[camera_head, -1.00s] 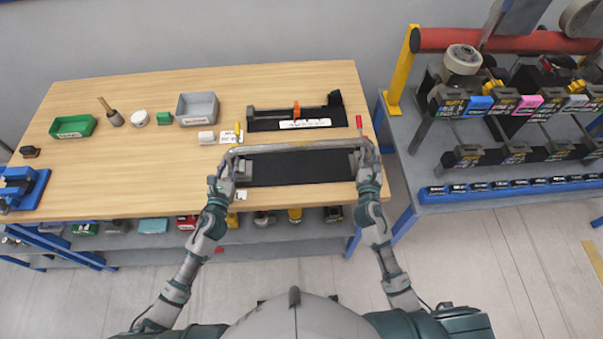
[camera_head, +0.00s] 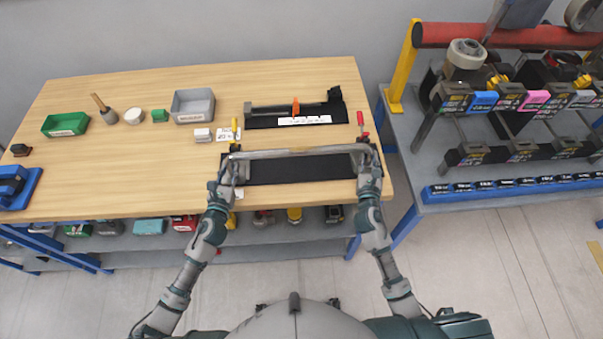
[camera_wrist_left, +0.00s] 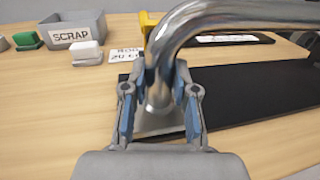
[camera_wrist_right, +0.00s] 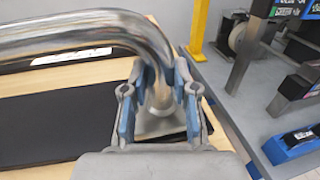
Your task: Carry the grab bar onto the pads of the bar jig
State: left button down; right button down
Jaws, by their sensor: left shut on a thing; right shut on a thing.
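The grab bar (camera_head: 300,152), a shiny metal tube with bent ends, spans above the front black bar jig (camera_head: 297,170) on the wooden table. My left gripper (camera_head: 232,172) is shut on the bar's left end (camera_wrist_left: 200,25). My right gripper (camera_head: 367,163) is shut on its right end (camera_wrist_right: 90,30). In both wrist views the fingers stand either side of the bent tube, and a grey flat face shows below each end. The jig's pads are mostly hidden by the grippers and bar, so I cannot tell whether the bar touches them.
A yellow-handled clamp (camera_head: 234,128) and a red-handled clamp (camera_head: 361,122) stand behind the bar ends. Another black fixture (camera_head: 265,121) lies behind the jig. A grey scrap bin (camera_head: 193,106) and green tray (camera_head: 66,124) sit left. A loaded rack (camera_head: 500,185) stands right.

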pick_arm(q)
jog(key=c, duration=0.9)
grip_release()
jog(key=shift+a, duration=0.1)
pick_arm(e)
jog(key=c, duration=0.9)
grip_release()
jog(key=shift+d+r, duration=0.1)
pick_arm(q)
jog(key=shift+s, duration=0.1)
pick_arm(e)
jog(key=shift+s, duration=0.1)
pick_arm(q)
jog(key=shift+s, duration=0.2)
jog(key=s+a, duration=0.2)
jog(key=s, duration=0.9)
jog(key=shift+s+a, duration=0.15)
pick_arm(e)
jog(key=s+a, duration=0.2)
jog(key=s, duration=0.9)
jog(key=shift+s+a, duration=0.35)
pick_arm(q)
jog(key=shift+f, duration=0.1)
pick_arm(e)
jog(key=shift+f, duration=0.2)
